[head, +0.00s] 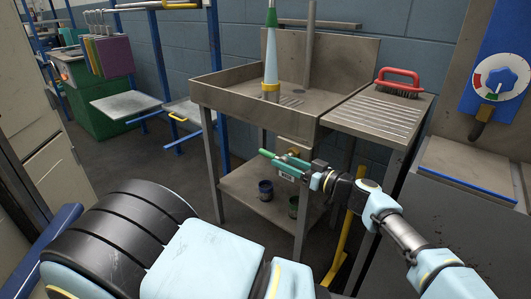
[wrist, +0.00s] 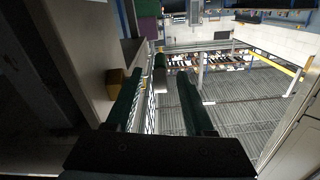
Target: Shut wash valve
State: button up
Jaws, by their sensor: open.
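A small brass fitting (head: 294,152), which looks like the wash valve, sits under the front corner of the steel sink. In the wrist view, a brass block (wrist: 115,82) stands out from a grey wall, left of my fingers. My gripper (head: 275,160) is beside the fitting, its green fingers pointing left. In the wrist view my gripper (wrist: 160,88) is open, with a short rounded piece (wrist: 160,66) between the fingertips. This may be the valve's handle; I cannot tell whether the fingers touch it. The fitting is partly hidden behind my gripper in the head view.
The steel sink (head: 213,95) has a drainboard on its right holding a red brush (head: 398,82). Small pots (head: 265,190) stand on its lower shelf. A yellow bar (head: 350,230) leans near my arm. A blue panel with a round dial (head: 501,84) is at right.

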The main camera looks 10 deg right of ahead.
aim_at(266, 151)
jog(key=p+x, duration=0.1)
jog(key=x, duration=0.6)
jog(key=shift+a, duration=0.1)
jog(key=shift+c, duration=0.2)
grip_shut()
dwell(1.0)
